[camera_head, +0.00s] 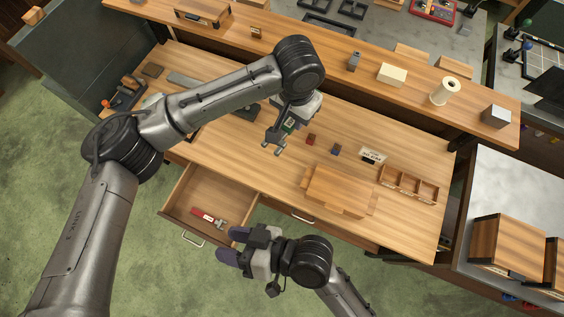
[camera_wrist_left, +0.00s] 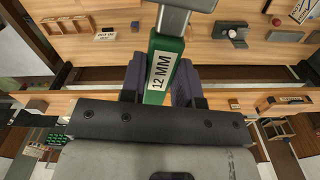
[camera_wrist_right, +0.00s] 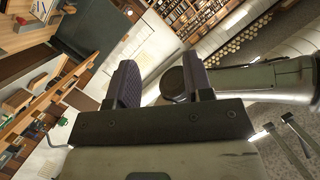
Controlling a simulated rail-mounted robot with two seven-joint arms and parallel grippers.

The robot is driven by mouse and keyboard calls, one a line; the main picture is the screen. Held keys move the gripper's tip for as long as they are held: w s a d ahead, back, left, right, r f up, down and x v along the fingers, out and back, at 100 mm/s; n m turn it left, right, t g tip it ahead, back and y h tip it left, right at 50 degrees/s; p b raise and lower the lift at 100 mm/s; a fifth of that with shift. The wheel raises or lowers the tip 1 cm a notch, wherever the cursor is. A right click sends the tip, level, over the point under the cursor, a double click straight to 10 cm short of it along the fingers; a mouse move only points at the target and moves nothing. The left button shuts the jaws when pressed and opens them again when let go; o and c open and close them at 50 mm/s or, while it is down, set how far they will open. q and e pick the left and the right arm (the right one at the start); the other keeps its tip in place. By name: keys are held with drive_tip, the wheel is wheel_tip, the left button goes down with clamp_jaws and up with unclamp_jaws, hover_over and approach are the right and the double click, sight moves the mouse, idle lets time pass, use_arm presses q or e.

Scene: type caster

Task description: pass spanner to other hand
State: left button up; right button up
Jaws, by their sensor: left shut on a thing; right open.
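The spanner has a green handle labelled 12 MM (camera_wrist_left: 163,72) and a grey metal end. My left gripper (camera_wrist_left: 160,88) is shut on the green handle. In the head view, the spanner (camera_head: 279,147) hangs above the workbench with its metal end pointing down and left. My right gripper (camera_head: 234,246) is open and empty, in front of the bench beside the open drawer, well apart from the spanner. In the right wrist view, the right gripper's purple fingers (camera_wrist_right: 165,85) stand apart, with no spanner between them.
The open drawer (camera_head: 234,207) holds a red-handled tool (camera_head: 208,217). On the workbench (camera_head: 240,165) are small red and dark blocks, a wooden block (camera_head: 338,188), a divided wooden tray (camera_head: 408,184) and a labelled white sign (camera_head: 373,155). A raised shelf (camera_head: 330,55) runs along the back.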

wheel_tip(320, 180, up, 11)
drive_tip(key=a+m+t+y, duration=0.1)
drive_tip(key=m+t+y, duration=0.4)
drive_tip(key=m+t, duration=0.55)
drive_tip(key=m+t+h, duration=0.4)
drive_tip(key=m+h, duration=1.3)
drive_tip(key=h, duration=0.4)
approach(283, 150)
drive_tip(key=shift+n+g, duration=0.25)
drive_tip(key=shift+n, duration=0.1)
drive_tip(key=w, duration=1.1)
drive_tip(key=shift+d+r, duration=0.3)
drive_tip(key=shift+d, duration=0.1)
